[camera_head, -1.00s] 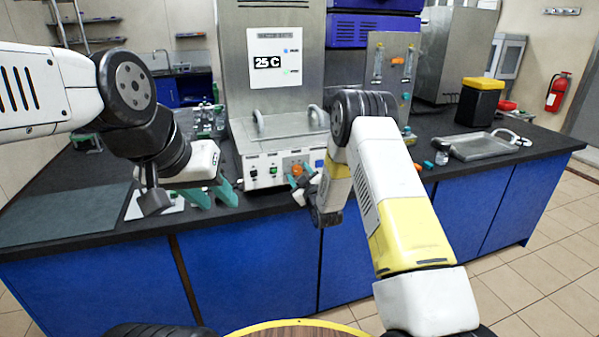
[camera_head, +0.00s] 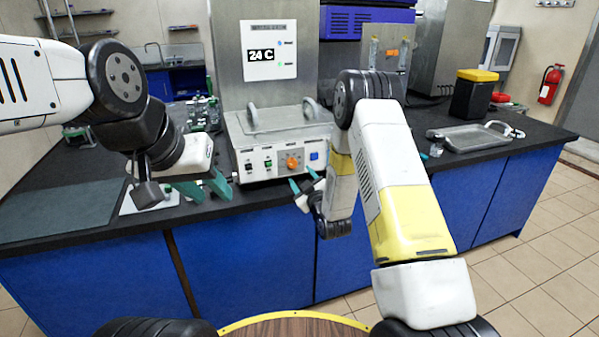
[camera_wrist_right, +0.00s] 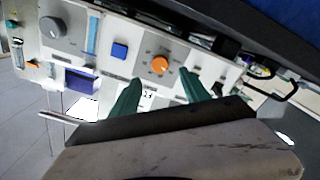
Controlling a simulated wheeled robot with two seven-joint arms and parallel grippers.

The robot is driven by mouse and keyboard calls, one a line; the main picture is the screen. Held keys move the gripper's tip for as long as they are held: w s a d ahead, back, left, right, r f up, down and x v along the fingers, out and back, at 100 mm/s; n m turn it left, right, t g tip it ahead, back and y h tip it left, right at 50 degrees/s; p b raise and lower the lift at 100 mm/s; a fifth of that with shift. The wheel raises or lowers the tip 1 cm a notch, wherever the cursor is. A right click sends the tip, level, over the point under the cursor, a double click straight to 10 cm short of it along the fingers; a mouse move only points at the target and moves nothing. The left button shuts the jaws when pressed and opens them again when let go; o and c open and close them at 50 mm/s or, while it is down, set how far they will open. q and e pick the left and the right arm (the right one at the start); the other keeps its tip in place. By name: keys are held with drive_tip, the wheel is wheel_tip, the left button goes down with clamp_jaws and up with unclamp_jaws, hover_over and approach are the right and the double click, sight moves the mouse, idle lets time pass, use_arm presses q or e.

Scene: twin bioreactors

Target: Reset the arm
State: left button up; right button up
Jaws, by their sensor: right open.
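My left gripper (camera_head: 203,188) hangs over the front left of the bench, its green fingers apart and nothing between them. My right gripper (camera_head: 304,181) is in front of the control panel's lower edge. Its green fingers are spread and empty, also in the right wrist view (camera_wrist_right: 160,92). The orange knob (camera_head: 292,162) is just above the fingertips in the head view, clear of them. In the right wrist view the knob (camera_wrist_right: 158,66) shows beyond the gap between the fingers. The device's display (camera_head: 261,55) reads 24 C.
The device's panel (camera_head: 251,167) carries a blue button (camera_head: 314,155) beside the knob. A metal tray (camera_head: 470,139) and a black bin with a yellow lid (camera_head: 473,97) stand on the right of the bench. Glassware (camera_head: 203,113) stands at the back left. A dark mat (camera_head: 60,210) lies front left.

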drive_tip(key=s+d+r+m+g+h, duration=0.2)
drive_tip(key=s+d+r+m, duration=0.15)
drive_tip(key=r, duration=0.55)
drive_tip(key=s+d+r+m+g+h, duration=0.1)
drive_tip(key=s+d+r+m+g, duration=0.15)
drive_tip(key=s+d+r, duration=0.45)
drive_tip(key=s+r+m+g, duration=0.2)
drive_tip(key=s+r+g, duration=0.1)
drive_tip(key=s, duration=1.1)
drive_tip(key=s+d+r+m+g, duration=0.1)
drive_tip(key=s+r+g, duration=0.1)
drive_tip(key=s, duration=1.3)
drive_tip(key=shift+r+m+g, duration=0.4)
drive_tip(key=shift+g, duration=0.35)
